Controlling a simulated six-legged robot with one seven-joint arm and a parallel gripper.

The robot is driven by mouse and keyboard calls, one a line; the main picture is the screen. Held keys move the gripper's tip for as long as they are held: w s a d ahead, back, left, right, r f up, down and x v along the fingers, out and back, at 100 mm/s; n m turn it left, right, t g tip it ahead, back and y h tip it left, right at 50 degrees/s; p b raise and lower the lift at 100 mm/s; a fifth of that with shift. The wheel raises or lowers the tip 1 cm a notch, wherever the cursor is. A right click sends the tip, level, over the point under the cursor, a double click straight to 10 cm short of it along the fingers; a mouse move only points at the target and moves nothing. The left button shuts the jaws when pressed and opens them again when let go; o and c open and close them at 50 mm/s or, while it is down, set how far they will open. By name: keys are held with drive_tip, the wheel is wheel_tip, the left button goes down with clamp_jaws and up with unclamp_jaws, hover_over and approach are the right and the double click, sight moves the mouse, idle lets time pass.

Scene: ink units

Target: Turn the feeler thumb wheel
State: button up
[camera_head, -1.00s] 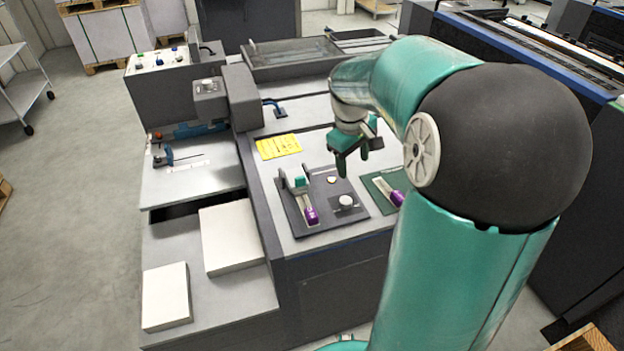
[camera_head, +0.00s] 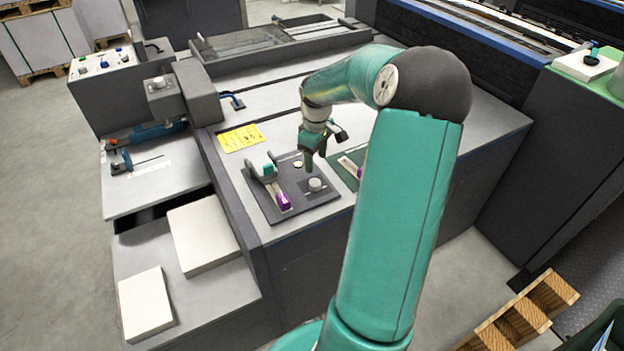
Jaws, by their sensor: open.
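A dark plate (camera_head: 258,203) lies on the grey machine top in the head view. On its right part is a round light-grey knob (camera_head: 315,184) on a small dark square; I cannot tell for sure whether it is the feeler thumb wheel. On its left part is a slim lever with a green block (camera_head: 268,170) and a purple end (camera_head: 283,201). A small round disc (camera_head: 298,165) lies behind the knob. My gripper (camera_head: 312,158) is open, pointing down above the plate, just behind the knob in the picture and apparently clear of it.
A green plate (camera_head: 346,178) with another lever is right of the dark plate, partly behind my arm. A yellow label (camera_head: 241,138) lies behind. A blue feeler-like part (camera_head: 128,160) stands on the left shelf, near white paper stacks (camera_head: 203,234).

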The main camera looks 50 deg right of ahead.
sight(315, 182)
wheel_tip(315, 182, down, 9)
drive_tip(key=shift+a+r, duration=0.1)
drive_tip(key=shift+a, duration=0.05)
drive_tip(key=c, duration=1)
